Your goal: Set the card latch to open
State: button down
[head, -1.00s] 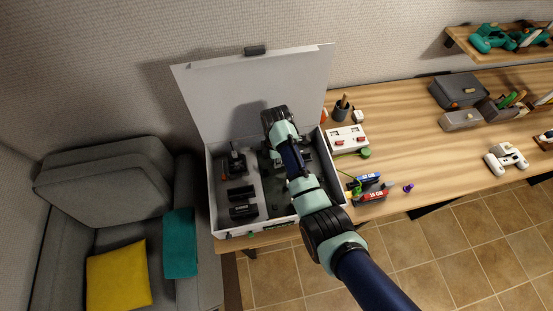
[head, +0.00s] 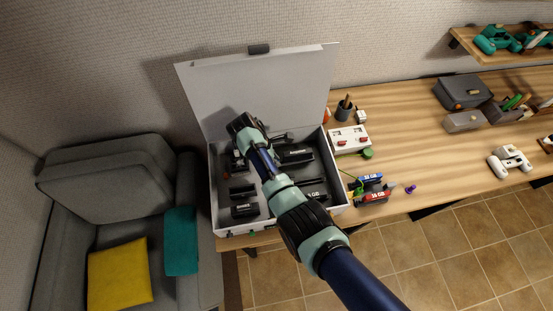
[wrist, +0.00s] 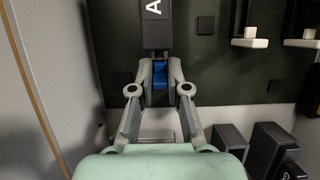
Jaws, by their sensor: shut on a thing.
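In the wrist view, my gripper (wrist: 160,90) is shut on a small blue piece (wrist: 160,73), held between its fingertips. The blue piece sits just below a dark block (wrist: 156,28) marked with a white letter A, against a dark board (wrist: 205,70). I cannot tell for sure whether the blue piece is the card latch, or its setting. In the head view, my arm reaches into the open white case (head: 212,205), to its back left. The fingertips are hidden there behind my wrist.
Several black modules lie in the case, including a labelled one (head: 296,153) on the right. The raised lid (head: 260,85) stands behind my arm. On the table, a white panel with red switches (head: 349,139) and a red 16 GB card (head: 374,197) are right of the case.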

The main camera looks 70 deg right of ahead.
jog(key=shift+w+a+f+g+h+b, duration=0.15)
jog(key=shift+w+g+h+b, duration=0.2)
jog(key=shift+g+b, duration=0.3)
jog(key=shift+s, duration=0.1)
jog(key=c, duration=1.1)
grip_release()
jog(key=shift+c, duration=0.2)
jog(key=v, duration=1.2)
jog(key=shift+a, duration=0.2)
jog(key=shift+f, duration=0.1)
